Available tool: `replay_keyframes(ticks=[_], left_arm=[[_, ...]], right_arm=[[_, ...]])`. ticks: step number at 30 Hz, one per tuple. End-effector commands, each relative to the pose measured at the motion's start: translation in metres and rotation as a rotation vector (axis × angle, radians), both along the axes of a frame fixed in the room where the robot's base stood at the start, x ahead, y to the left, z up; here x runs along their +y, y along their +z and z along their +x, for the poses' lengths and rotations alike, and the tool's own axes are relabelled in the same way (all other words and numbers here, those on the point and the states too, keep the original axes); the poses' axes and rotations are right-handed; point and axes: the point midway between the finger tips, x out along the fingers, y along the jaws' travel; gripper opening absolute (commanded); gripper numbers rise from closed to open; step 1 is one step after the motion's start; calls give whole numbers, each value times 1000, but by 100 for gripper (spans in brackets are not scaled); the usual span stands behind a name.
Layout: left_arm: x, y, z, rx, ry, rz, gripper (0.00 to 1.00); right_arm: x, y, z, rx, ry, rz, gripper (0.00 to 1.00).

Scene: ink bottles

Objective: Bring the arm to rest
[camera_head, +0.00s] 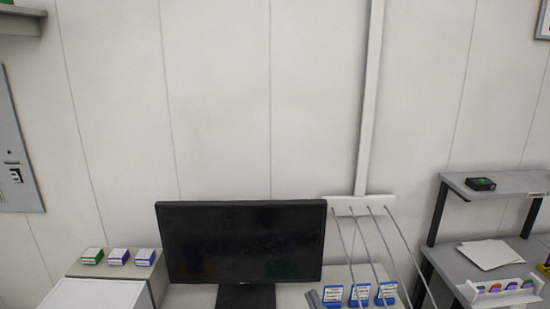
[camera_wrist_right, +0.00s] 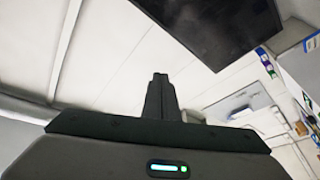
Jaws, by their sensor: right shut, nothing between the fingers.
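My right gripper (camera_wrist_right: 160,78) shows in the right wrist view, its two dark fingers together with nothing between them. It points up toward the pale wall and touches nothing that I can see. In the head view I cannot make out the gripper clearly; a small dark grey shape at the bottom edge, left of the blue-labelled containers, may be its tip. My left gripper is in neither view.
A black monitor (camera_head: 242,243) stands on the counter; it also shows in the wrist view (camera_wrist_right: 215,25). Blue-labelled containers (camera_head: 360,294) stand below thin tubes. Small boxes (camera_head: 118,257) sit at left. At right are a shelf (camera_head: 515,184) and a white rack (camera_head: 500,298).

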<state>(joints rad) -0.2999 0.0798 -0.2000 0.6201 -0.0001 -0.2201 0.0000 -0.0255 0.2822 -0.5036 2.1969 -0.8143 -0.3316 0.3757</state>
Motion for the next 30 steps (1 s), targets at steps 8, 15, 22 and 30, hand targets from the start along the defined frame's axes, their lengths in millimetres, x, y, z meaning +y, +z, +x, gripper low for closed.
replay_keyframes(ticks=[8,15,22,30], left_arm=[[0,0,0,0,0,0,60],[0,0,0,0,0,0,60],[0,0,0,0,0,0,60],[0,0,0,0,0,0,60]], right_arm=[[-99,-127,-43,545,-323,149,0],[-137,-226,-140,1019,-461,186,0],[-143,-267,-216,1300,-486,181,0],[-142,-287,-283,1521,-476,166,0]])
